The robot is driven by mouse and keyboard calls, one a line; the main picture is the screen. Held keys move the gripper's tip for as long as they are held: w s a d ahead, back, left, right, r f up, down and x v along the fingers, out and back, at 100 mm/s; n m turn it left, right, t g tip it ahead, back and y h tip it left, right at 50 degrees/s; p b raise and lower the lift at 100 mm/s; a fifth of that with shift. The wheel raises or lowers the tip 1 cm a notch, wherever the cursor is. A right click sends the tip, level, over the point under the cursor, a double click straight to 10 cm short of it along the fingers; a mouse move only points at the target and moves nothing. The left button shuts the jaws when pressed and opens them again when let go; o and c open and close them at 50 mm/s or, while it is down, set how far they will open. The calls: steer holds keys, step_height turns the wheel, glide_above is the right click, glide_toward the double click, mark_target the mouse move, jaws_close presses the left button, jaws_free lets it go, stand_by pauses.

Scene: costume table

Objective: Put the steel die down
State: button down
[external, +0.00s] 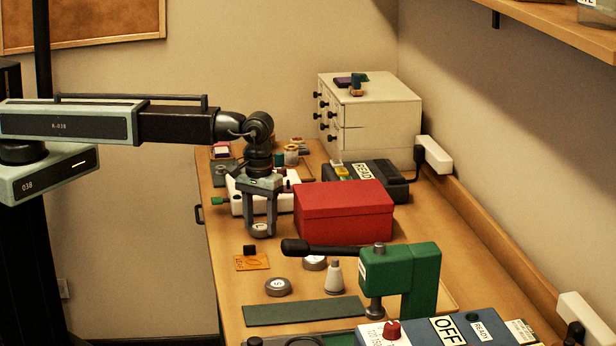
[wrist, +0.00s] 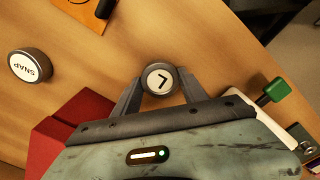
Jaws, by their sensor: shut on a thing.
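The steel die (external: 261,230) is a small round grey disc with a pale top. In the wrist view its top (wrist: 160,79) carries a dark mark like an L. My gripper (external: 260,230) points down, its two fingers shut on the die from both sides; the fingertips also show in the wrist view (wrist: 159,88). I cannot tell whether the die touches the wooden table (external: 225,290) or hangs just above it. The die is left of the red box (external: 344,212).
A similar disc marked SNAP (wrist: 30,66) lies apart on the table. An orange card (external: 252,263) with a black knob lies in front of my gripper. A white block with a green knob (external: 217,201) stands behind. A green press (external: 400,280) stands front right. Bare wood shows left of the card.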

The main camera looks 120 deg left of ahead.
mark_target(262, 227)
steer(key=shift+f, duration=0.3)
steer(key=c, duration=0.6)
jaws_free()
step_height(262, 227, up, 8)
steer(key=p, duration=0.8)
steer(key=shift+w+a+r, duration=0.1)
steer(key=shift+a, duration=0.05)
